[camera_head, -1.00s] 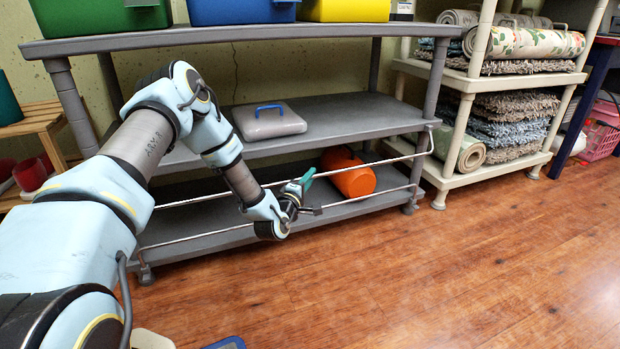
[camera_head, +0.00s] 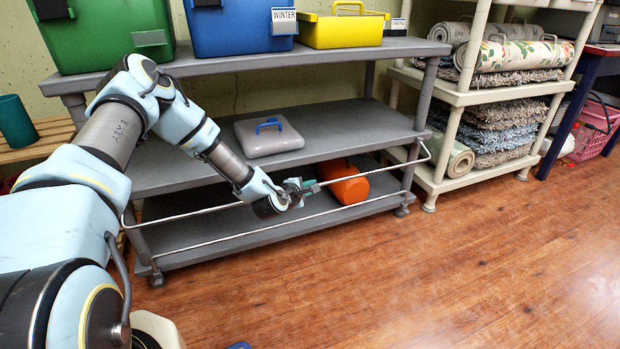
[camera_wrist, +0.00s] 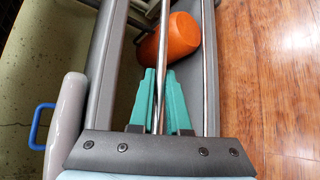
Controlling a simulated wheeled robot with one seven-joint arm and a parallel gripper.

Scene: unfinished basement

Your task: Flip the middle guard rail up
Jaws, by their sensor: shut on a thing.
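The guard rail (camera_head: 388,168) is a thin metal frame with an upper and a lower bar, across the front of the shelf unit's lower part. It stands out from the shelf front, its upper bar near the middle shelf and its lower bar near the bottom shelf. My gripper (camera_head: 311,187) is at the upper bar, left of the orange cylinder. In the wrist view, its teal fingers (camera_wrist: 160,95) lie on both sides of the upper bar (camera_wrist: 164,40), shut on it. The lower bar (camera_wrist: 209,60) runs beside the fingers, outside them.
An orange cylinder (camera_head: 345,184) lies on the bottom shelf behind the rail. A grey lidded box (camera_head: 268,138) with a blue handle sits on the middle shelf. Green, blue and yellow bins stand on top. A beige rack (camera_head: 455,98) with rugs stands right. The wooden floor (camera_head: 480,260) in front is clear.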

